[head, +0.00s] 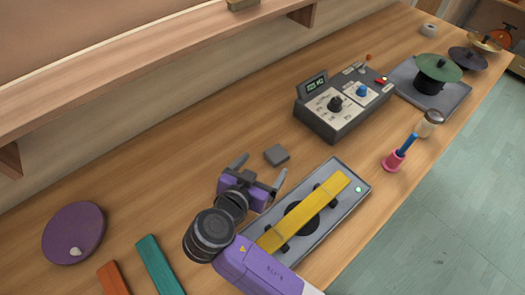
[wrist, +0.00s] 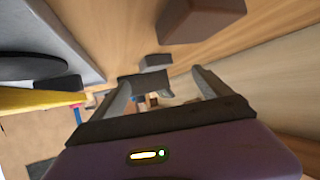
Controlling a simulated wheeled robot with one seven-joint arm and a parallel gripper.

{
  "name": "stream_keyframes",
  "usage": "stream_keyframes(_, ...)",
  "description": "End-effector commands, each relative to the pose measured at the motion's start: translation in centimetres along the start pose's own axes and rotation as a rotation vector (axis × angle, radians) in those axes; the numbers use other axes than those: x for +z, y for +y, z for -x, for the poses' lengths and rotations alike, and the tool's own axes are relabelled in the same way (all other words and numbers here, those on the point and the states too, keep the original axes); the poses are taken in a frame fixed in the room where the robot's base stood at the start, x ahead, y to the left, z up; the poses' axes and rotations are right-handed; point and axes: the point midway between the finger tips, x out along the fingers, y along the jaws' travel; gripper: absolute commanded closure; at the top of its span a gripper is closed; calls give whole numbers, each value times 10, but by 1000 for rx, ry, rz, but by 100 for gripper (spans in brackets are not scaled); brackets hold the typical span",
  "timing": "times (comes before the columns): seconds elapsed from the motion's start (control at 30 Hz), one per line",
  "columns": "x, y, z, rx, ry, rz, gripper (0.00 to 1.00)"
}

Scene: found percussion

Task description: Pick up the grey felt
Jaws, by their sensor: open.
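The grey felt (head: 277,154) is a small flat grey block lying on the wooden bench. In the wrist view, a small grey block (wrist: 155,62), likely the felt, lies just beyond and between the spread fingers (wrist: 160,82). It is clear of both fingers.
The metal tray (head: 361,185) with a yellow bar (head: 320,205) lies close on the right. The control box (head: 340,105) stands beyond the felt. A brownish block (wrist: 200,18) is near the wrist camera. A purple disc (head: 73,232) lies left; bare bench surrounds the felt.

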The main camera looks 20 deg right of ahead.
Motion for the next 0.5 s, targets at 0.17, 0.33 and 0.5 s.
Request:
stream_keyframes(0.17,-3,13,-9,51,17,6,11)
stream_keyframes(0.33,-4,14,-26,49,16,5,11)
stream_keyframes(0.5,-5,15,-46,50,14,6,11)
